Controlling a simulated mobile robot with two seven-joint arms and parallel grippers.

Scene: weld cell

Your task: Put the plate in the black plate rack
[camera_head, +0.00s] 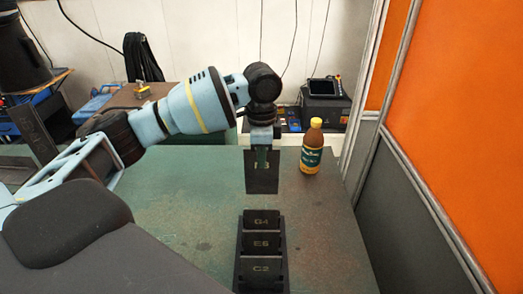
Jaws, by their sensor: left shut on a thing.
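My left gripper (262,152) points down over the far part of the table and is shut on a dark plate (261,182). The plate hangs upright below the fingers, its marking partly covered by them. Whether its lower edge touches the table I cannot tell. The black plate rack (239,265) stands nearer to me on the table, in front of the held plate and apart from it. Several upright dark plates stand in it, marked G4 (262,219), E6 (262,241) and C2 (261,267). My right gripper is not in view.
A brown bottle with a yellow cap (312,148) stands on the green table (190,205), right of the held plate. An orange and grey partition (455,110) borders the right side. The table left of the rack is clear. A black case (326,110) lies behind.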

